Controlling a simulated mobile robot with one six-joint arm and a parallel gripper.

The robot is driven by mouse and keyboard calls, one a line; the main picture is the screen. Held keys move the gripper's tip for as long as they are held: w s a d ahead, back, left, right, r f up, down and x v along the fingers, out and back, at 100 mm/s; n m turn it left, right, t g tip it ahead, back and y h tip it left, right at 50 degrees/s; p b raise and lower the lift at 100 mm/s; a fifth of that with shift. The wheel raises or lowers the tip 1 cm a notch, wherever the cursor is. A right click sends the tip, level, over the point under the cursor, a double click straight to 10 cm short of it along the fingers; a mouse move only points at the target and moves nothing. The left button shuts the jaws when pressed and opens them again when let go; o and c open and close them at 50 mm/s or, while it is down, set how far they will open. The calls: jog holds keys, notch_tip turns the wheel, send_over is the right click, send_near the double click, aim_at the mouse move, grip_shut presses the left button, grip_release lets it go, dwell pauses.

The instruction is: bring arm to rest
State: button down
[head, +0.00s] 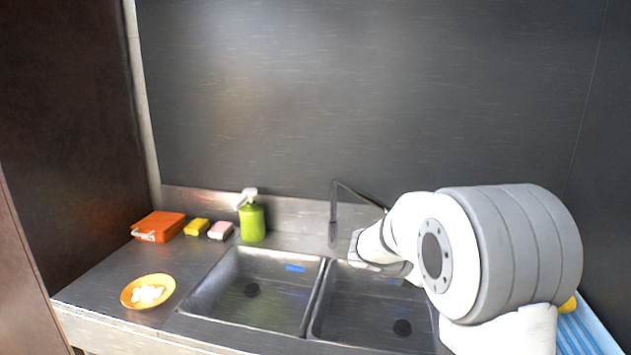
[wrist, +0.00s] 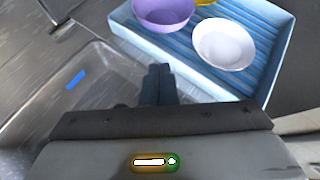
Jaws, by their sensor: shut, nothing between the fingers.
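My arm reaches in from the right in the head view, over the right basin of the sink. My gripper (wrist: 159,84) shows in the wrist view with its two dark fingers together and nothing between them. It is above the edge between the sink basin (wrist: 103,84) and the blue rack (wrist: 190,67). In the head view my arm's own links hide the fingers.
The blue rack holds a purple bowl (wrist: 163,10) and a white bowl (wrist: 225,44). A faucet (head: 335,210) stands behind the double sink (head: 318,297). Left are a green soap bottle (head: 252,222), sponges (head: 196,227), an orange box (head: 158,226) and an orange plate (head: 129,294).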

jog(key=s+a+m+y, duration=0.3)
jog(key=s+m, duration=0.5)
jog(key=s, duration=0.1)
jog(key=s+a+f+m+g+y, duration=0.1)
jog(key=s+a+m+y, duration=0.3)
jog(key=s+m, duration=0.4)
jog(key=s+a+m+y, duration=0.3)
jog(key=s+m, duration=0.4)
jog(key=s, duration=0.4)
jog(key=shift+a+f+m+g+y, duration=0.15)
jog(key=shift+a+m+g+y, duration=0.2)
jog(key=shift+a, duration=0.25)
jog(key=shift+s, duration=0.1)
